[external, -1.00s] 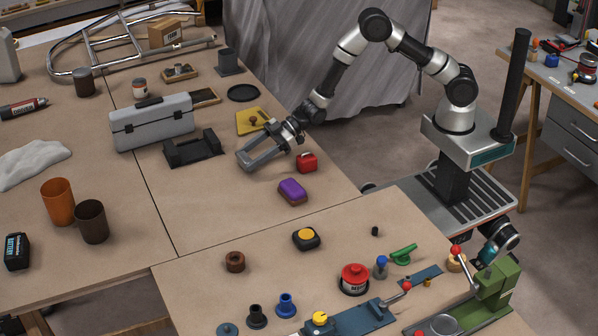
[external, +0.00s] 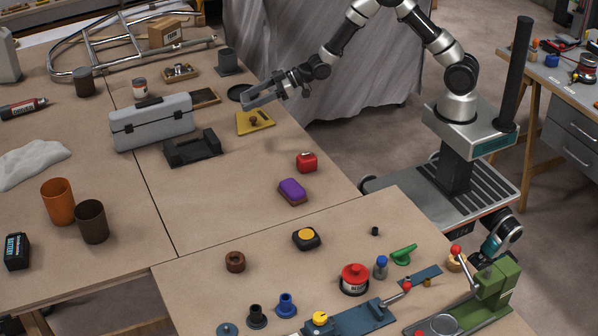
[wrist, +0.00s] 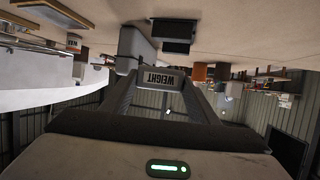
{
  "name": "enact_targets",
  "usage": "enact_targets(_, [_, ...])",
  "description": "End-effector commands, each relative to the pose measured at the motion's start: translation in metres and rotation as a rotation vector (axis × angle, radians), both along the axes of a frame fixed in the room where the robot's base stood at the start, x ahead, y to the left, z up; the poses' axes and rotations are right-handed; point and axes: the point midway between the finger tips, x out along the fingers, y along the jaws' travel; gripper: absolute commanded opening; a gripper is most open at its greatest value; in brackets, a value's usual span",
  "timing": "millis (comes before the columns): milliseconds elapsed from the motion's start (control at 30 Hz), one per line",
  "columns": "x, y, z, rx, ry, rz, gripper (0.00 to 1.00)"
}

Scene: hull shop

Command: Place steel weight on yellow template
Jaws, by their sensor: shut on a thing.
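The yellow template (external: 262,126) lies flat on the far table near its right edge, with a small brown knob on it. My gripper (external: 257,98) is above the table, just behind the template in the picture, and appears raised. In the wrist view my gripper (wrist: 162,88) has its two fingers on either side of the dark steel weight (wrist: 170,85), whose face reads "WEIGHT". The gripper is shut on it. In the external view the weight is hard to tell from the grey fingers.
A red box (external: 306,162) and a purple block (external: 292,191) lie nearer. The table between the template and red box is clear.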

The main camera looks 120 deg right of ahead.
Motion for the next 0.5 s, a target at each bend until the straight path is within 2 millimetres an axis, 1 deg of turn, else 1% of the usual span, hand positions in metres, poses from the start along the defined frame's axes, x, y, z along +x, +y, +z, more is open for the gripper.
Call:
enact_targets(33, [-0.011, -0.018, 0.009, -0.002, -0.005, -0.036, 0.14])
enact_targets(100, [-0.024, -0.035, 0.012, -0.001, -0.004, -0.074, 0.14])
enact_targets(200, [-0.037, -0.053, 0.014, -0.003, -0.002, -0.113, 0.14])
enact_targets(267, [-0.042, -0.059, 0.014, -0.002, -0.001, -0.128, 0.14])
enact_targets(333, [-0.046, -0.062, 0.008, -0.001, 0.0, -0.136, 0.14])
enact_targets(500, [-0.047, -0.064, -0.024, 0.001, 0.002, -0.141, 0.14])
